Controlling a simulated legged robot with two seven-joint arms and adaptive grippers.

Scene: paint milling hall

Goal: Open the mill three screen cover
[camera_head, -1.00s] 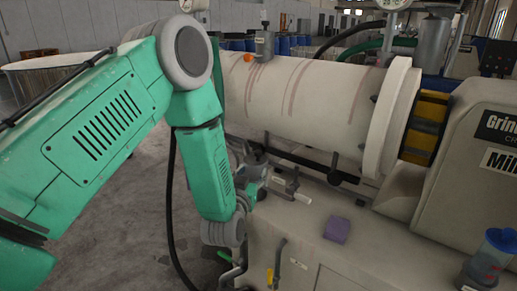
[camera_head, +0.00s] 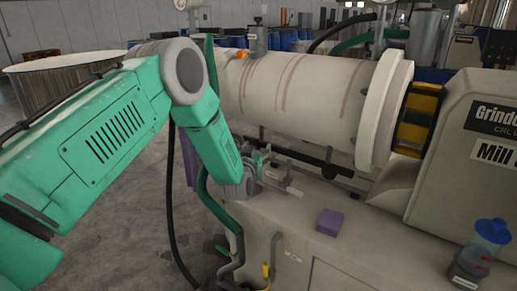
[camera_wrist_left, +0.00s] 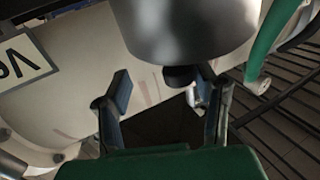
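The mill's long white barrel (camera_head: 300,95), streaked with reddish drips, lies across the middle of the head view. It ends at a thick pale flange (camera_head: 385,112). A sign on the pale housing (camera_head: 445,135) reads "Mill", its number cut off. I cannot tell which part is the screen cover. My left gripper (camera_head: 272,172) is below the barrel, near small fittings on the machine base. In the left wrist view my left gripper (camera_wrist_left: 165,92) has its two fingers spread. A grey metal cylinder (camera_wrist_left: 185,25) with a black end (camera_wrist_left: 182,76) sits just beyond them. My right gripper is not seen.
A purple block (camera_head: 329,222) lies on the machine's bare top ledge. A blue-lidded container (camera_head: 484,245) stands at the right. A black hose (camera_head: 172,210) hangs beside the machine. A large round vat (camera_head: 55,78) is at the left; open floor lies between.

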